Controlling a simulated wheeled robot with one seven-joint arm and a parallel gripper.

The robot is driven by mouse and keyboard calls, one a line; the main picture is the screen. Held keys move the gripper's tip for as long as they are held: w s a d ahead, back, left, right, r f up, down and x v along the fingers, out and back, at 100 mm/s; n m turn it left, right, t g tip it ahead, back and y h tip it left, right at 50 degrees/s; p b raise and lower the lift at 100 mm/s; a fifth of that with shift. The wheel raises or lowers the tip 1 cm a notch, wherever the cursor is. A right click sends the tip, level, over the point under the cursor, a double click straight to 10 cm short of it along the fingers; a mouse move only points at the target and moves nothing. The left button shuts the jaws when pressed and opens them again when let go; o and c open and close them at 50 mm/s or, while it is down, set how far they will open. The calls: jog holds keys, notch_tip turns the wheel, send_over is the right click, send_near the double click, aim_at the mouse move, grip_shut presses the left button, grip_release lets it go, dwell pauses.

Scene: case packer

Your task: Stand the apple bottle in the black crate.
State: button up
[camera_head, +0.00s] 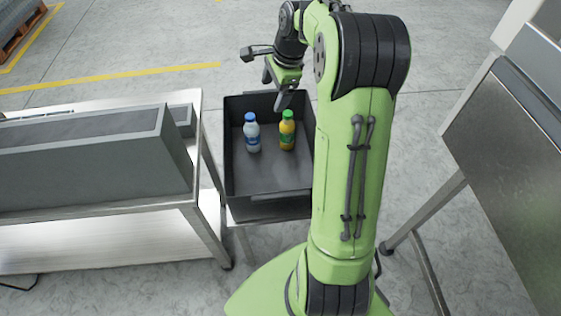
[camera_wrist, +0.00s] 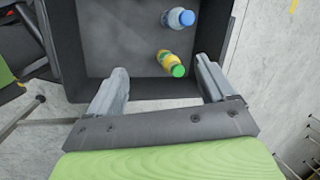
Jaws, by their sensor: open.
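The black crate (camera_head: 232,175) stands centre in the head view, and its wall shows in the wrist view (camera_wrist: 150,86). Inside, a yellow bottle with a green cap (camera_head: 287,136) stands upright; I take it as the apple bottle, though its label is too small to read. It also shows in the wrist view (camera_wrist: 166,58). My gripper (camera_head: 283,103) is over the crate's far right part, above and behind the yellow bottle. In the wrist view my gripper (camera_wrist: 162,66) has its fingers wide apart, with nothing held between them.
A pale bottle with a blue cap (camera_head: 252,133) stands in the crate, left of the yellow one. The crate's near floor is free. A steel table (camera_head: 203,208) with a grey long box (camera_head: 85,165) stands left. A metal machine panel (camera_head: 505,150) stands right.

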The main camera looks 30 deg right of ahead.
jog(key=s+a+r+n+t+h, duration=0.1)
jog(key=s+a+r+n, duration=0.3)
jog(key=s+a+n, duration=0.25)
jog(key=s+a+r+n+h, duration=0.1)
jog(key=s+a+r+n, duration=0.4)
jog(key=s+a, duration=0.2)
jog(key=s+a+f+n, duration=0.1)
jog(key=s+n, duration=0.3)
jog(key=s, duration=0.2)
jog(key=s+a+f+n+t, duration=0.1)
jog(key=s+n, duration=0.3)
jog(key=s, duration=0.2)
jog(key=shift+s+a+f+y, duration=0.25)
jog(key=shift+s+a+y, duration=0.05)
jog(key=shift+s+a, duration=0.05)
jog(key=shift+n, duration=0.25)
